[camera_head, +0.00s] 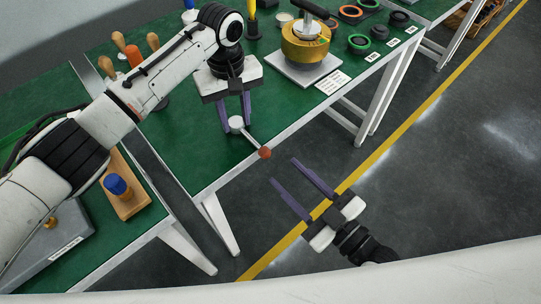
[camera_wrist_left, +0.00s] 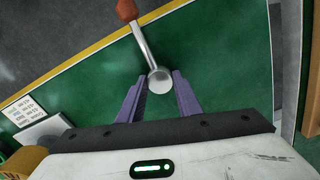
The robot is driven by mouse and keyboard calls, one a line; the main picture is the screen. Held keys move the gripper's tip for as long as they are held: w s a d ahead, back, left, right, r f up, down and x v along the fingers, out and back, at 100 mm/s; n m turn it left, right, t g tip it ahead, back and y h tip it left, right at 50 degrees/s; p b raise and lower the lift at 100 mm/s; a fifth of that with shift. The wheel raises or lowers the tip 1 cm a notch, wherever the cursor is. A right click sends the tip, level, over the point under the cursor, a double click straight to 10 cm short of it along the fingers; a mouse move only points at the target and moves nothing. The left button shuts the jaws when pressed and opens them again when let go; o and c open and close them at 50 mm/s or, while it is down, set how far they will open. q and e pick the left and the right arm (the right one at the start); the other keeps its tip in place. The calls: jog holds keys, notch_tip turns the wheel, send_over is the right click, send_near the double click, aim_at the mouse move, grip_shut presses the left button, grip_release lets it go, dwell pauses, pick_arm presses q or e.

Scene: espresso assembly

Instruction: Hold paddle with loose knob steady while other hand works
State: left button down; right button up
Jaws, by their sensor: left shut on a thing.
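The paddle is a silver round hub (camera_head: 236,123) with a thin metal rod and a red-brown knob (camera_head: 265,153) at its end. My left gripper (camera_head: 236,118) is shut on the hub, over the green table near its front edge. In the left wrist view the hub (camera_wrist_left: 160,80) sits between the purple fingertips, and the rod runs up to the knob (camera_wrist_left: 127,10). The knob is on the rod's end; whether it is loose I cannot tell. My right gripper (camera_head: 283,171) is open and empty, beyond the table edge, below and right of the knob.
A brass-coloured round part (camera_head: 306,50) stands on a grey plate at the back right, beside a white label card (camera_head: 332,82). Wooden-handled tools (camera_head: 118,40) stand at the back left. A blue-topped tool (camera_head: 117,186) is on a wooden block. Open floor lies right of the table.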

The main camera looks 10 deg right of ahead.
aim_at(269, 156)
jog(key=x, duration=0.7)
grip_shut()
